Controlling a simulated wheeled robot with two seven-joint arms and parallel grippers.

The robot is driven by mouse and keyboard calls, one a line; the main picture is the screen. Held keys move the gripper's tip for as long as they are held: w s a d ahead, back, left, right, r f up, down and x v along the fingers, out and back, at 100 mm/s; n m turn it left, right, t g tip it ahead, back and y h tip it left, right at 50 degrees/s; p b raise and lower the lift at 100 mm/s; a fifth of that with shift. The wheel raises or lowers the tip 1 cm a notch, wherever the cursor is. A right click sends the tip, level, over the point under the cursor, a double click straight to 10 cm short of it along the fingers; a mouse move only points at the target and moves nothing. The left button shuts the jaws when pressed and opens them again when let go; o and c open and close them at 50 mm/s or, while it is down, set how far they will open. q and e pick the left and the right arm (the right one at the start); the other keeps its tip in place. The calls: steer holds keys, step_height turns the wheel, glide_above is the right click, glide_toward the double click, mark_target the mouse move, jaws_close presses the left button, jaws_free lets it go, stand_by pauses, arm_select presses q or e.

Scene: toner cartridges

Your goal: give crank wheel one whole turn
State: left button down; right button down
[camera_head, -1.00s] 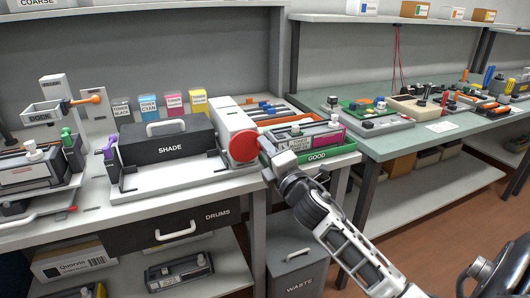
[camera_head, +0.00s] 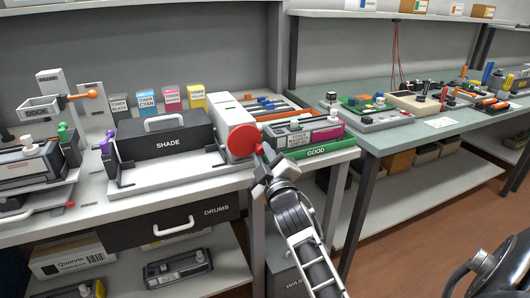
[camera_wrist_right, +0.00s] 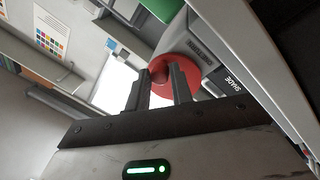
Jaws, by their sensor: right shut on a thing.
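My right gripper (camera_head: 262,153) is at the wheel's lower right edge in the head view. In the right wrist view, the red wheel (camera_wrist_right: 186,83) is just beyond the fingertips of my right gripper (camera_wrist_right: 160,72). The fingers are shut on the wheel's handle, a small red part between the tips. The handle is mostly hidden by the gripper in the head view. My left gripper is not in view.
A green GOOD tray (camera_head: 316,152) with a toner cartridge stands close to the right of the wheel. Toner boxes (camera_head: 148,105) stand behind the SHADE box. The DRUMS drawer (camera_head: 180,224) is below the bench top. A second bench (camera_head: 440,135) with parts is at the right.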

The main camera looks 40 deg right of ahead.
steer(key=shift+a+f+m+g, duration=0.15)
steer(key=shift+m, duration=0.5)
steer(key=shift+a+f+m+g, duration=0.1)
steer(key=shift+f+m+g, duration=0.05)
steer(key=shift+m, duration=0.5)
